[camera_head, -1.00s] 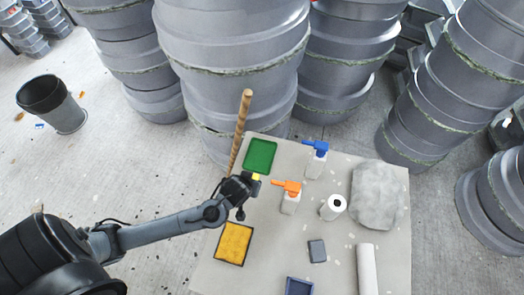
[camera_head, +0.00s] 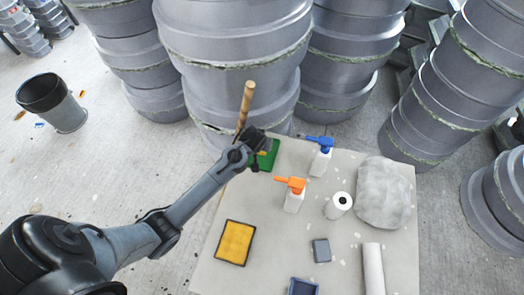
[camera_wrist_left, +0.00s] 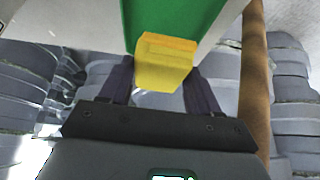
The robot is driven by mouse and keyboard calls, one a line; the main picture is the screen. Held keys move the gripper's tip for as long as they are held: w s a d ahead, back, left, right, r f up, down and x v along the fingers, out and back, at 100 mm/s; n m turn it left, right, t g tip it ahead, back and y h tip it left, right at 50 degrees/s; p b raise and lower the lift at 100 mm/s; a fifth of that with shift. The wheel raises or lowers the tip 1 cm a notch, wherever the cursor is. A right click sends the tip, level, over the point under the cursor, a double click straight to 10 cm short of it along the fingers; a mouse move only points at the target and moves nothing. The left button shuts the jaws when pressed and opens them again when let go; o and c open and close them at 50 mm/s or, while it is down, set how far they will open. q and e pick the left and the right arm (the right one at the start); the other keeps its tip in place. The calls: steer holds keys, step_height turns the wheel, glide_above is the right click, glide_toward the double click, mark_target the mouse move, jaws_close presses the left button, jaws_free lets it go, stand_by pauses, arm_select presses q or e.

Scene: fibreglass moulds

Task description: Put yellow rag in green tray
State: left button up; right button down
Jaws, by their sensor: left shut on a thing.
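My left gripper (camera_head: 262,150) is over the green tray (camera_head: 273,158) at the far left corner of the table, and hides much of it. In the left wrist view the gripper (camera_wrist_left: 160,80) is shut on the yellow rag (camera_wrist_left: 163,62), a small folded yellow block between the two dark fingers. The green tray (camera_wrist_left: 172,18) shows behind the rag at the top of that view. I cannot tell whether the rag touches the tray. My right gripper is not in view.
On the table (camera_head: 215,273) are a yellow tray (camera_head: 235,243), an orange-topped bottle (camera_head: 293,198), a blue-topped bottle (camera_head: 320,160), a white roll (camera_head: 339,205) and a grey block (camera_head: 321,250). A wooden pole (camera_head: 245,108) stands close behind the gripper. Grey moulds are stacked behind.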

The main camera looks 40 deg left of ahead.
arm_select(q)
steer(key=x, duration=0.3)
steer(key=shift+s+d+f, duration=0.1)
steer(key=shift+s+d, duration=0.05)
steer(key=shift+s, duration=0.15)
steer(key=shift+s+f, duration=0.1)
steer(key=shift+f, duration=0.05)
step_height(320, 180, down, 3)
steer(key=shift+f+b, duration=0.15)
steer(key=shift+b, duration=0.4)
steer(key=shift+f, duration=0.3)
steer(key=shift+w, duration=0.3)
steer(key=shift+f, duration=0.15)
steer(key=o, duration=0.9)
steer(key=shift+o, duration=0.2)
